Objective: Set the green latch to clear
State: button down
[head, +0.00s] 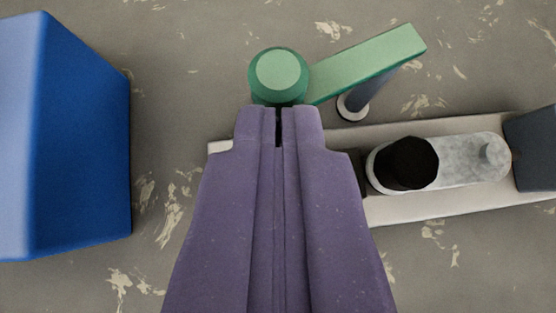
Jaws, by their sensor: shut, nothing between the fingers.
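The green latch (368,63) shows at the top middle in the head view. It is a flat light-green bar with a round darker-green knob (280,76) at its left end. The bar slants up to the right from the knob. A dark post with a pale collar (353,106) stands under the bar. My purple gripper (278,112) is shut and empty, pointing up the picture. Its fingertips are right at the knob's lower edge and overlap it in the picture. I cannot tell whether they touch it.
A pale base plate (440,207) runs behind my gripper to the right. On it lies a grey mottled piece with a dark round opening (470,158), beside a dark block (535,148). A large blue box (70,140) stands at the left. Speckled floor between box and gripper is clear.

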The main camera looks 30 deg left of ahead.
jog(key=shift+w+a+b, duration=0.2)
jog(key=shift+a+b, duration=0.3)
jog(key=shift+a, duration=0.35)
jog(key=shift+s+d+p, duration=0.1)
jog(key=shift+d+p, duration=0.3)
jog(key=shift+d, duration=0.35)
